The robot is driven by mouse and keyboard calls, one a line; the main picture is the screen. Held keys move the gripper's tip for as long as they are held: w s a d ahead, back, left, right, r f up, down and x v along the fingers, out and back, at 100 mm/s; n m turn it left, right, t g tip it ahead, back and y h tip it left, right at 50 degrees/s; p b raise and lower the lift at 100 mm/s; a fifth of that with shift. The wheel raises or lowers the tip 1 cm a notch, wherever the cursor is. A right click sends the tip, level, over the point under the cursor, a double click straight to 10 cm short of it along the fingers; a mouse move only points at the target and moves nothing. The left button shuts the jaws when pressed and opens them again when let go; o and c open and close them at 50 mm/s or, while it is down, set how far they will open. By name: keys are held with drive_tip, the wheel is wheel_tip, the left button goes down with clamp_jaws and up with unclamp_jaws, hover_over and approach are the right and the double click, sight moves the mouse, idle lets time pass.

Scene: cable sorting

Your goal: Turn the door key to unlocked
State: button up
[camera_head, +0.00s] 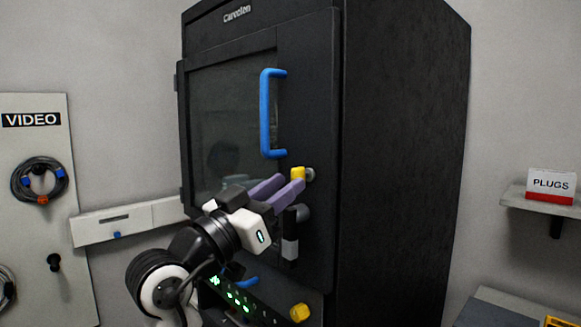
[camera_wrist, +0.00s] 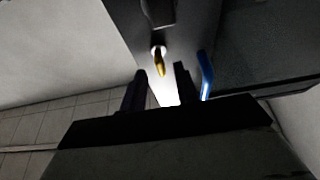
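The yellow door key (camera_head: 298,173) sits in a round silver lock (camera_head: 311,174) on the black cabinet door (camera_head: 308,100), below and right of the blue handle (camera_head: 265,112). In the wrist view the key (camera_wrist: 160,66) shows edge-on as a narrow yellow shape. My gripper (camera_head: 288,184) has its purple fingers pointed at the key from the lower left. In the wrist view the gripper (camera_wrist: 159,77) is open, with the key lined up with the gap between its dark fingertips. The fingers are apart and hold nothing. I cannot tell whether a fingertip touches the key.
A grey round fitting with a dark and white lever (camera_head: 290,240) is just below the lock. A yellow knob (camera_head: 299,312) is lower down. A VIDEO panel (camera_head: 35,230) with coiled cables is at left. A shelf (camera_head: 535,203) with a PLUGS sign is at right.

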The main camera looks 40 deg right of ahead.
drive_tip(key=shift+p+x, duration=0.3)
drive_tip(key=shift+x, duration=1.05)
drive_tip(key=shift+c, duration=0.4)
clamp_jaws()
